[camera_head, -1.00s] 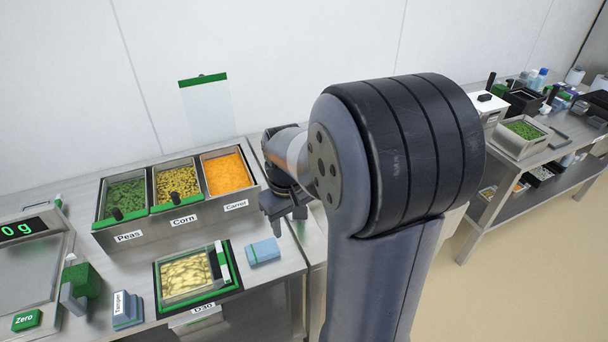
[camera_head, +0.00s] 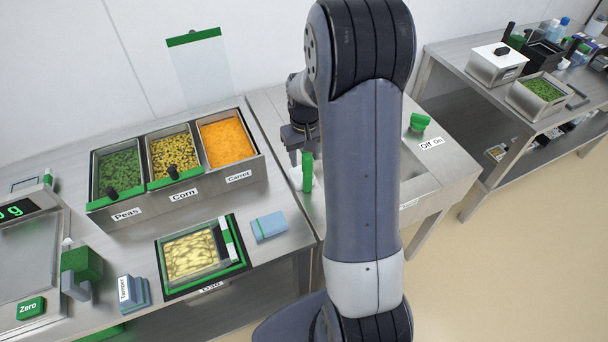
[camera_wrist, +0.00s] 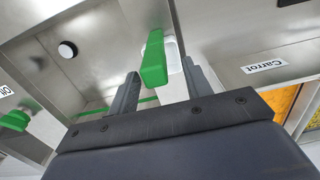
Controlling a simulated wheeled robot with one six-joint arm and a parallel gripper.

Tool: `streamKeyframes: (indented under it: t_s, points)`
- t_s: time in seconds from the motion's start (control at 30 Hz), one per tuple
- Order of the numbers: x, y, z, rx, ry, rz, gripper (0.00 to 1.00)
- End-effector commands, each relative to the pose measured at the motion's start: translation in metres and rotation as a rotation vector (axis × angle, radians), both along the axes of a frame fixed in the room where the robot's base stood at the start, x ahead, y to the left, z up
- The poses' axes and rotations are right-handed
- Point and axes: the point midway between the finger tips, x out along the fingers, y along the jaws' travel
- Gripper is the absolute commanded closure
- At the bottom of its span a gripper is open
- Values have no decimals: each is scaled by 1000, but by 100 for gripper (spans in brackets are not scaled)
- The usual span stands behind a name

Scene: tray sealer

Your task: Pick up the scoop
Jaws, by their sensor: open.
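The scoop (camera_head: 308,172) shows a green upright handle with a whitish part at its base, on the steel surface right of the Carrot bin. In the wrist view the green scoop handle (camera_wrist: 153,62) points toward me, with a pale part beside it. My gripper (camera_head: 300,158) is open and reaches down at the handle. In the wrist view the fingers (camera_wrist: 163,75) stand apart on either side of the handle, with gaps showing. My arm hides part of the area to the right of the scoop.
The bins of peas (camera_head: 119,172), corn (camera_head: 172,152) and carrot (camera_head: 226,140) stand left of the scoop. A filled tray (camera_head: 190,253) and a blue sponge-like block (camera_head: 269,227) lie in front. A green knob (camera_head: 419,121) by an Off On label is to the right.

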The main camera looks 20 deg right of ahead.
Motion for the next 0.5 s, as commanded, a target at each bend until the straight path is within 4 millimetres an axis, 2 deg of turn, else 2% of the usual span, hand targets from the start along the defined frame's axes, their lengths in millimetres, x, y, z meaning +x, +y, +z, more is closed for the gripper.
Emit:
streamKeyframes:
  t_s: [0.23,0.5]
  points:
    - [-2,-3,-34,1,5,1,53]
    - [-1,-3,-38,0,0,1,53]
